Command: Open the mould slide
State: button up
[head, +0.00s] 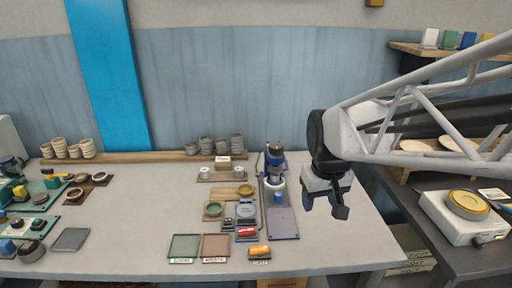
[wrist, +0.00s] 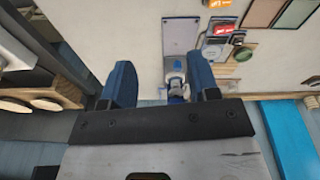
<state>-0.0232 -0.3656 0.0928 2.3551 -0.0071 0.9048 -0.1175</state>
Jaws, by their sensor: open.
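A small blue-and-white press-like device (head: 274,160) stands toward the back of the table, with a grey flat plate (head: 282,222) in front of it. A small blue part (head: 281,196) is at the plate's back end. I cannot tell which piece is the mould slide. My gripper (head: 325,207) is open and empty, to the right of the device and apart from it. In the wrist view, the two blue fingers of my gripper (wrist: 161,85) stand wide apart. The device (wrist: 175,75) and plate (wrist: 181,35) lie beyond them.
Left of the device are a grey scale-like unit (head: 245,211), green tray (head: 184,247), brown tray (head: 215,246) and orange item (head: 260,250). Cups (head: 220,146) line the back shelf. A white machine with a yellow top (head: 468,204) stands right. The table's right front is clear.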

jog(key=w+a+f+n, duration=0.2)
jog(key=w+f, duration=0.2)
jog(key=w, duration=0.8)
jog(key=n+g, duration=0.2)
send_over(278, 194)
jog(key=f, duration=0.9)
jog(key=shift+s+d+f, duration=0.1)
jog(key=shift+s+d, duration=0.05)
jog(key=shift+d, duration=0.05)
jog(key=shift+w+a+f, duration=0.1)
jog(key=shift+w+f, duration=0.1)
jog(key=shift+w, duration=0.05)
jog(key=shift+f, duration=0.1)
jog(key=shift+f, duration=3.8)
jog(key=shift+s, duration=0.1)
grip_shut()
